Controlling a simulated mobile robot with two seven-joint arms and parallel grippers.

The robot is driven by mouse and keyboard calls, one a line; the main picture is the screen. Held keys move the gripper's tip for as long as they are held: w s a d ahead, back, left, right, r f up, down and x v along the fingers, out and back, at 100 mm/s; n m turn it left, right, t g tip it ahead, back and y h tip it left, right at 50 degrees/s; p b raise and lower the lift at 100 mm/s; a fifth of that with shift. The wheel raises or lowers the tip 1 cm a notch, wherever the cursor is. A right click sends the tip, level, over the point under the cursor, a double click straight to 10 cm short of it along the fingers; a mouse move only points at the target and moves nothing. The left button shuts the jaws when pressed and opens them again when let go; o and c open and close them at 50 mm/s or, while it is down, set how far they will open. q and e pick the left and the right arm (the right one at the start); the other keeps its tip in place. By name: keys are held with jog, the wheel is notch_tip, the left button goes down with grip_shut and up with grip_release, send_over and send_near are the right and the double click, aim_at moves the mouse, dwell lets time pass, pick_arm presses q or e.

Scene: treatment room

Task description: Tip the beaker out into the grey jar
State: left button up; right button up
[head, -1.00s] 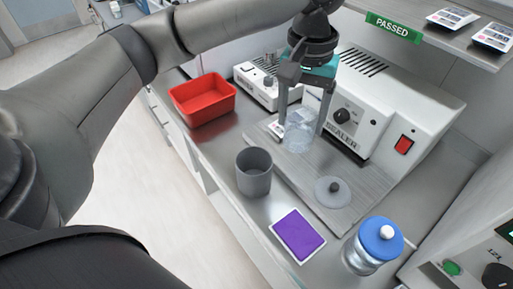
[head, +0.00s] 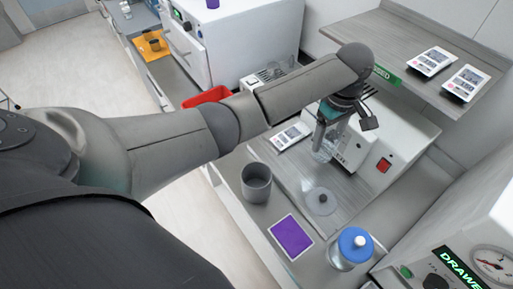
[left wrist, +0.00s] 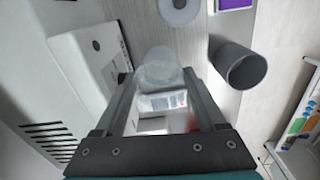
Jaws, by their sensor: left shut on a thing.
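The clear beaker (head: 324,150) is between the fingers of my left gripper (head: 326,132), in front of the white sealer. The gripper is shut on it. In the left wrist view the beaker (left wrist: 160,66) shows between the fingertips (left wrist: 160,78). It looks roughly upright; its contents are hard to make out. The grey jar (head: 257,184) stands open on the counter, left of and nearer than the beaker, apart from it. The jar also shows right of the fingers in the left wrist view (left wrist: 238,66). My right gripper is not in view.
A round lid with a knob (head: 320,202) lies on the board near the jar. A purple pad (head: 291,238) and a blue-lidded jar (head: 351,249) are nearer. A red tray (head: 206,96) is partly behind my arm. The sealer (head: 378,135) stands behind.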

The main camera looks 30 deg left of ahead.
aim_at(319, 159)
pick_arm(q)
jog(key=s+f+n+p, duration=0.2)
jog(key=n+p, duration=0.1)
jog(key=shift+s+f, duration=0.1)
jog(key=shift+f, duration=0.2)
jog(key=shift+s+a+f+n+p, duration=0.25)
jog(key=shift+s+f+n+p, duration=0.65)
jog(key=shift+s+f+p, duration=0.4)
jog(key=shift+s+a+f+n+p, duration=0.2)
jog(key=shift+s+f+n+p, duration=0.75)
jog(key=shift+s, duration=0.65)
jog(key=shift+a, duration=0.2)
